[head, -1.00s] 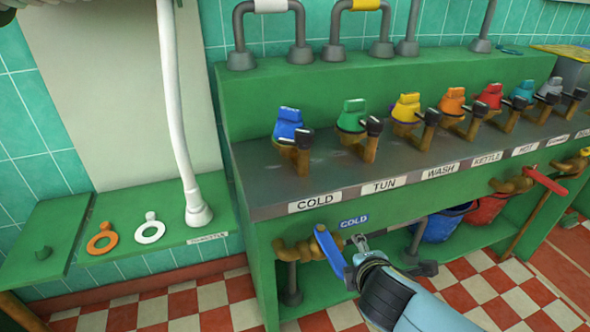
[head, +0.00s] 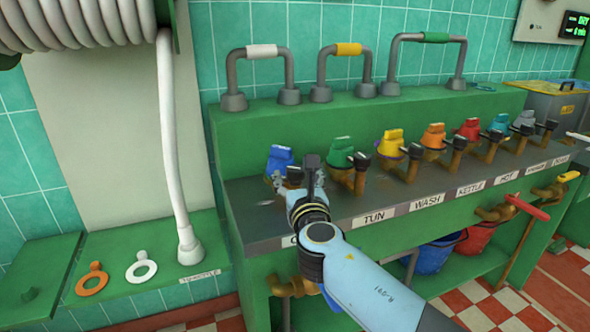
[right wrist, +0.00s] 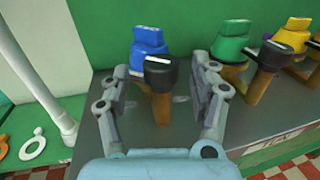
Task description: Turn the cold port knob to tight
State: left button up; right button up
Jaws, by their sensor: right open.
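The cold port is a copper stub with a blue cap (head: 280,157) at the left end of the row, and it also shows in the right wrist view (right wrist: 149,48). Its black knob (right wrist: 160,70) has a white line lying nearly level across the picture. My right gripper (right wrist: 161,66) is open, with one finger on each side of the knob; I cannot tell whether either touches it. In the head view my right gripper (head: 294,182) hides much of this port and most of the COLD label. My left gripper is not in view.
The tun port with its green cap (head: 341,152) stands close on the right, then the yellow-capped wash port (head: 390,143) and several more. Pipe handles (head: 262,52) rise behind. A white hose (head: 169,140) hangs left, beside orange (head: 92,281) and white rings (head: 142,268).

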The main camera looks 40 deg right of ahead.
aim_at(289, 177)
jog(key=shift+x, duration=1.8)
jog(key=shift+c, duration=0.3)
jog(key=c, duration=1.2)
jog(key=shift+f+m+g+h+b, duration=0.2)
jog(key=shift+m+g+h, duration=0.25)
jog(key=shift+h, duration=0.15)
jog(key=shift+f+m+g+h+b, duration=0.1)
jog(key=shift+m+g+h+b, duration=0.1)
jog(key=shift+m+g+h, duration=0.3)
jog(key=shift+c, duration=0.2)
jog(key=shift+h, duration=0.4)
jog(key=shift+s+f+m+g+h+b, duration=0.1)
jog(key=shift+m+g+h+b, duration=0.75)
jog(key=shift+m+g+h, duration=0.5)
jog(key=shift+m+g+h+b, duration=1.3)
jog(key=shift+m+g, duration=0.3)
jog(key=shift+g, duration=0.6)
jog(key=shift+s+m+g+h+b, duration=0.1)
jog(key=shift+m+g+h+b, duration=0.45)
jog(key=shift+m+g+b, duration=0.6)
